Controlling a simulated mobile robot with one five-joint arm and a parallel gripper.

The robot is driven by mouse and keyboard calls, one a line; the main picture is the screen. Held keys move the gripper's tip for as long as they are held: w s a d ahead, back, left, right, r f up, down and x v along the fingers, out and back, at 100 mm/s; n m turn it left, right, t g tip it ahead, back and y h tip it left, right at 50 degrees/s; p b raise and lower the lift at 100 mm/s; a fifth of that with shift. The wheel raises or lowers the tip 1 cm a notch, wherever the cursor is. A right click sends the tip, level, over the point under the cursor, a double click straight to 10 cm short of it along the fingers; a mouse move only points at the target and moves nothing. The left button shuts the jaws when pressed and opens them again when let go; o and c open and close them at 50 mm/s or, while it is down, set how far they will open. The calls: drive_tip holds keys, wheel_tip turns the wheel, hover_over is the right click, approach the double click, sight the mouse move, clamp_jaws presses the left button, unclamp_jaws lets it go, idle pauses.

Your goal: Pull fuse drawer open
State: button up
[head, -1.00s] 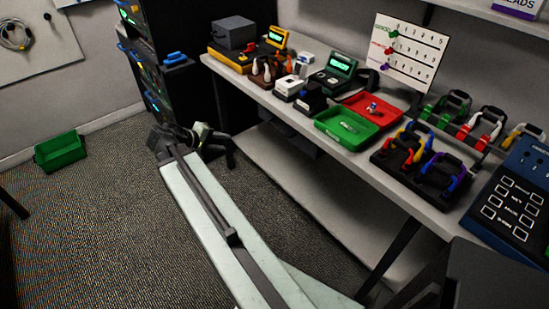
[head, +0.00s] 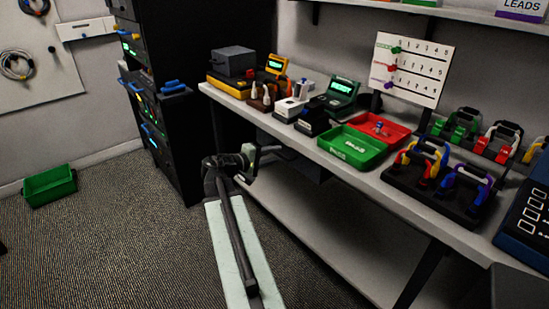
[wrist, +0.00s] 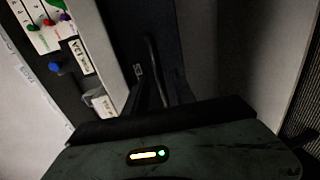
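My gripper (head: 252,162) is at the end of my outstretched pale arm, low beside the front of the workbench, below the bench top's edge. A dark box-like shape (head: 308,165) hangs in shadow under the bench top, right of my gripper; I cannot tell for sure that it is the fuse drawer. In the wrist view a dark panel with a thin vertical bar (wrist: 156,72) and a small light mark lies ahead. My gripper's dark green housing, with a lit indicator, fills the bottom there. Its fingers cannot be made out, and I see nothing held.
The bench top (head: 400,195) carries a green tray (head: 352,148), a red tray (head: 388,131), cable racks and meters. A black equipment rack (head: 160,100) stands left of the bench. A green bin (head: 50,186) is on the floor.

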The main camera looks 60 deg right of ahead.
drive_tip(key=shift+s+d+f, duration=0.1)
drive_tip(key=shift+s+d, duration=0.05)
drive_tip(key=shift+d, duration=0.3)
clamp_jaws()
idle(1.1)
